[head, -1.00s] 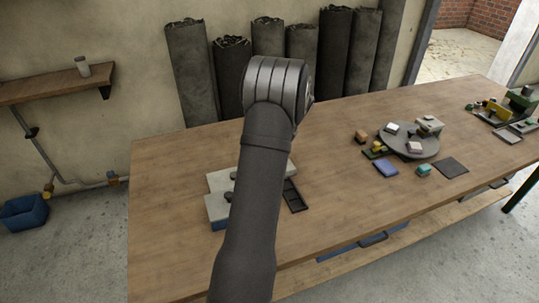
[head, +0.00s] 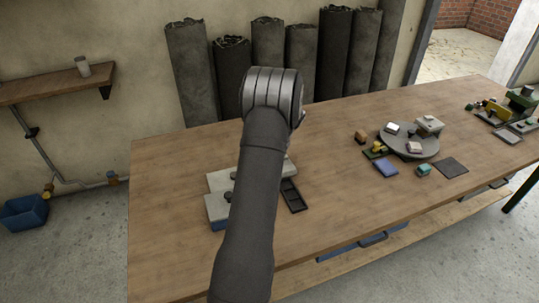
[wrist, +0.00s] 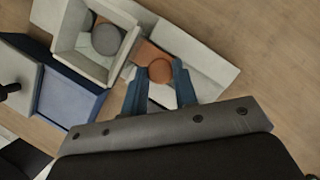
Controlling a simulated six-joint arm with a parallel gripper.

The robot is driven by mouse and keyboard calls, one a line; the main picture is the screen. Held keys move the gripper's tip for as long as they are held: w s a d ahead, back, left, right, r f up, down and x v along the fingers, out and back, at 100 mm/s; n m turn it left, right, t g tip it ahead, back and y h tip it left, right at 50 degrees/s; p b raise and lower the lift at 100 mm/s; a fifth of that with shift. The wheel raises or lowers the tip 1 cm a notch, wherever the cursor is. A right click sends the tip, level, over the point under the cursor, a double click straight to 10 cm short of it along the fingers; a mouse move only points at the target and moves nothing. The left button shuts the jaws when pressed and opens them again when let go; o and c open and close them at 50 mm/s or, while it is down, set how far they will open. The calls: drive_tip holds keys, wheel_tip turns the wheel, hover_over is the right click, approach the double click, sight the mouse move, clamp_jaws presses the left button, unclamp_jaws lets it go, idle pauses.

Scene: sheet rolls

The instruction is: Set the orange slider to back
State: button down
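The orange slider (wrist: 160,71) has a round knob and shows in the wrist view. It sits in a pale grey track (wrist: 211,67) that runs out to the right of it. My gripper (wrist: 158,68) has its two blue fingers one on each side of the knob, with small gaps visible between fingers and knob, so it looks open. In the head view my arm hides the gripper and the slider. Part of the pale fixture (head: 219,182) shows left of my arm there.
In the wrist view, a pale open box (wrist: 66,30) with a grey round knob (wrist: 106,40) stands beside the track, and a blue drawer-like part (wrist: 68,100) lies left. In the head view, a black tray (head: 293,196) lies right of my arm. A turntable (head: 421,150) stands farther right.

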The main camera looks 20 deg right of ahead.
drive_tip(key=d, duration=0.7)
drive_tip(key=shift+d, duration=0.35)
drive_tip(key=c, duration=1.4)
unclamp_jaws()
drive_tip(key=shift+d, duration=0.1)
drive_tip(key=shift+r, duration=0.1)
drive_tip(key=v, duration=1.7)
drive_tip(key=shift+r, duration=0.15)
drive_tip(key=x, duration=1.7)
drive_tip(key=shift+a+f, duration=0.2)
drive_tip(key=shift+f, duration=0.1)
